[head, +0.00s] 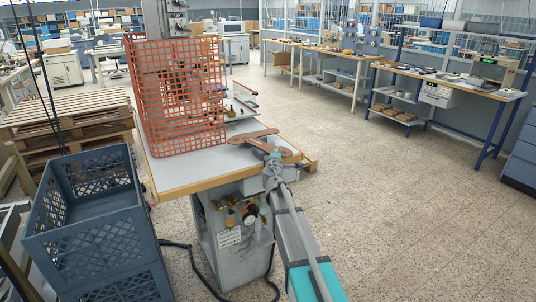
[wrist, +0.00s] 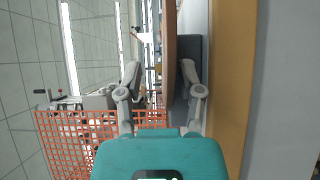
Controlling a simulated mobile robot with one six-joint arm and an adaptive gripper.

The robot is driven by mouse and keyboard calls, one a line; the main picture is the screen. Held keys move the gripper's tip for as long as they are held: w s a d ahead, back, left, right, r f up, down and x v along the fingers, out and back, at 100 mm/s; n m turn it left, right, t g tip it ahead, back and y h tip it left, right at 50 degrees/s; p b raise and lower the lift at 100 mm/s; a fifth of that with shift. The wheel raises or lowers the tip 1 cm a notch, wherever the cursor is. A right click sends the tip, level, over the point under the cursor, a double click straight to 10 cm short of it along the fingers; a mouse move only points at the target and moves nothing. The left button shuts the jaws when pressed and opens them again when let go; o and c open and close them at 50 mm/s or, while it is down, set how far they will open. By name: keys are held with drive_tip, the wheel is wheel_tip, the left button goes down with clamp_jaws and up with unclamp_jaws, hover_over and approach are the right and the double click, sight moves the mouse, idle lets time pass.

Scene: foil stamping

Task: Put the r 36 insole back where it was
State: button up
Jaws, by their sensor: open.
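Brown insole shapes (head: 250,136) lie at the front right of the machine table (head: 190,172) in the head view. They overlap in the picture, and I cannot read any size mark. My gripper (head: 273,156) is at their near side, at the table's right part. In the wrist view my gripper (wrist: 160,74) is open, and a brown insole (wrist: 169,45) shows edge-on between the two fingers, nearer the right one. I see no clear contact. A dark grey block (wrist: 196,50) lies right beside the insole, partly behind the right finger.
An orange mesh guard (head: 178,95) stands on the table's left and back. A blue-grey crate (head: 95,240) stands at the front left, with stacked pallets (head: 65,115) behind it. The table's wooden edge (wrist: 226,90) runs along the right in the wrist view. The floor at right is clear.

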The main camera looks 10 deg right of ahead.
drive_tip(key=shift+s, duration=0.2)
drive_tip(key=v, duration=1.1)
drive_tip(key=shift+s, duration=0.3)
drive_tip(key=s+d+f+m+g+h+p, duration=0.1)
drive_tip(key=s+d+f+m+g+p, duration=0.15)
drive_tip(key=s+m+g, duration=0.3)
drive_tip(key=s+d+f+m+g+h+p, duration=0.1)
drive_tip(key=s+d+f+m+g+p, duration=0.1)
drive_tip(key=s+d+f+m+g, duration=0.35)
drive_tip(key=s+a+f+m+g+y+p, duration=0.1)
drive_tip(key=s+a+g+y, duration=0.2)
drive_tip(key=s+a, duration=0.2)
drive_tip(key=s+a+f+m+g+y+p, duration=0.1)
drive_tip(key=s+a, duration=0.5)
drive_tip(key=s, duration=0.6)
drive_tip(key=m+g+y+p, duration=0.1)
drive_tip(key=g+y, duration=0.1)
drive_tip(key=y, duration=0.1)
drive_tip(key=shift+s+f+y, duration=0.15)
drive_tip(key=shift+f+y, duration=0.15)
drive_tip(key=shift+f, duration=0.05)
